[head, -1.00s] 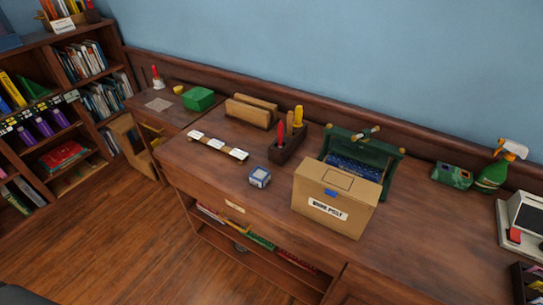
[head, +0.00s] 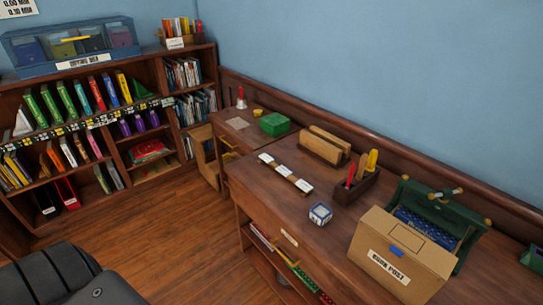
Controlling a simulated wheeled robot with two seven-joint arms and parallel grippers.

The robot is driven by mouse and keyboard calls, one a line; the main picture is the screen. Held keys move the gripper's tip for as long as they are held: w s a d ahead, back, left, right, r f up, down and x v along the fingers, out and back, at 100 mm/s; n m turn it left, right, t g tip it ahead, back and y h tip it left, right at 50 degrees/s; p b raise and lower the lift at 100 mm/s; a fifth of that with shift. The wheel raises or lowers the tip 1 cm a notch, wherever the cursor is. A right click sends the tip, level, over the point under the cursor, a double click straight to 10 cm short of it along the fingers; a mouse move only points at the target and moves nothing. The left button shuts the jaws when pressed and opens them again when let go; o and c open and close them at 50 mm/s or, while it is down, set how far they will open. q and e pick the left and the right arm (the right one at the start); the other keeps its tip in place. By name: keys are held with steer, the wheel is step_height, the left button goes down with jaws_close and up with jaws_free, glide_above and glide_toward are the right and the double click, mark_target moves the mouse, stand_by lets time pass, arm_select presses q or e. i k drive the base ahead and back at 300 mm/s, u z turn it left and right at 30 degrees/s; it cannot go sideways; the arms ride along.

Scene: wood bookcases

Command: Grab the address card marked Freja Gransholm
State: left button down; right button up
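Three small white cards lie in a row on a wooden strip (head: 293,181) on the desk: a left card (head: 266,159), a middle card (head: 283,170) and a right card (head: 303,186). Any writing on them is too small to read, so I cannot tell which one, if any, is marked Freja Gransholm. Neither of my grippers is in the head view.
On the desk (head: 328,238) are a blue-white cube (head: 320,213), a pen holder (head: 350,190), a wooden rack (head: 322,148) and a "BOOK POST" box (head: 405,254). Bookcases (head: 160,133) line the left. A black padded object (head: 75,278) is lower left.

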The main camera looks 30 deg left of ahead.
mark_target(265, 157)
steer(key=u, duration=2.25)
steer(key=i, duration=2.1)
steer(key=z, duration=3.05)
steer(key=i, duration=0.4)
steer(key=u, duration=0.15)
